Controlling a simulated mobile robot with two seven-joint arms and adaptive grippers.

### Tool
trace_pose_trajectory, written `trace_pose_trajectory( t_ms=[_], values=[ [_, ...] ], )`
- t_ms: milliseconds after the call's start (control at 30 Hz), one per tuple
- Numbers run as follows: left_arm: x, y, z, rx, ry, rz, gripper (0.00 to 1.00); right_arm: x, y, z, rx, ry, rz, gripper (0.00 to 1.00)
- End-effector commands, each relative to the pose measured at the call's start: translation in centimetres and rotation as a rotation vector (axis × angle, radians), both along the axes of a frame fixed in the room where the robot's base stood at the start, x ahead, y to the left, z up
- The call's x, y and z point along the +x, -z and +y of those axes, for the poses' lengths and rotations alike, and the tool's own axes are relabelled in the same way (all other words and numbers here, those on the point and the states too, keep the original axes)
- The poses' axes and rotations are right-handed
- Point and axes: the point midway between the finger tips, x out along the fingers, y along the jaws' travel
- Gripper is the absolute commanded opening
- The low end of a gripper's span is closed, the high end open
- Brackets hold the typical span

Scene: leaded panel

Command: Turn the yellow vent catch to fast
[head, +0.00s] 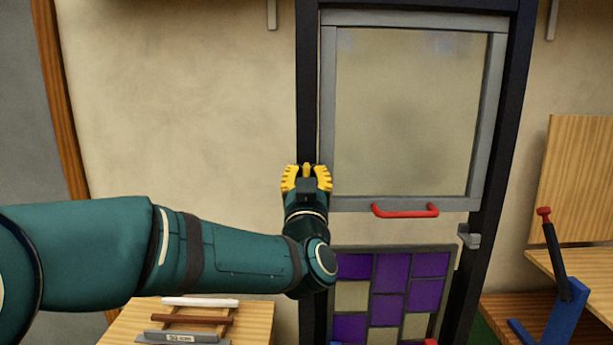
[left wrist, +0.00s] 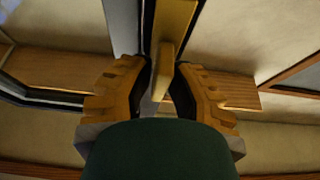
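The yellow vent catch (left wrist: 174,28) is on the dark left post of the framed panel. In the left wrist view its narrow tab stands out between my fingers. In the head view only a small yellow piece of the catch (head: 307,169) shows; my gripper hides the rest. My left gripper (head: 307,180) is at the post with one yellow finger on each side of the tab. It also shows in the left wrist view (left wrist: 165,85), where narrow gaps seem to separate its dark pads from the tab, so it looks open. My right gripper is not in view.
A frosted pane in a grey frame (head: 410,203) with a red handle (head: 405,211) is beside my gripper. A purple and cream leaded panel (head: 390,292) is below. A small wooden table (head: 255,320) stands lower left; a blue stand with a lever (head: 566,310) stands right.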

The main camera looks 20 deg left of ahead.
Motion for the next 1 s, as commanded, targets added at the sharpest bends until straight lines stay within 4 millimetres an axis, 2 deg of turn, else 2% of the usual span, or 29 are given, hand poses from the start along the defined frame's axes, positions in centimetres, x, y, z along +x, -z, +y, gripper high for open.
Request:
trace_pose_trajectory(
  t_ms=[367, 533, 767, 1000],
  values=[
    [0.0, 0.0, 0.0, -0.003, -0.001, -0.002, 0.0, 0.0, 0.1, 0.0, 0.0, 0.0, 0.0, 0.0],
    [0.0, 0.1, 0.0, -0.033, -0.001, -0.012, 0.0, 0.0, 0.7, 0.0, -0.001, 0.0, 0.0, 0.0],
    [0.0, 0.3, 0.1, -0.15, -0.001, -0.046, 0.0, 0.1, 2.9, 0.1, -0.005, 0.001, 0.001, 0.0],
    [-0.1, 0.4, 0.2, -0.354, -0.001, -0.106, 0.0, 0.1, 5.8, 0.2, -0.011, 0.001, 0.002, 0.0]
  ],
)
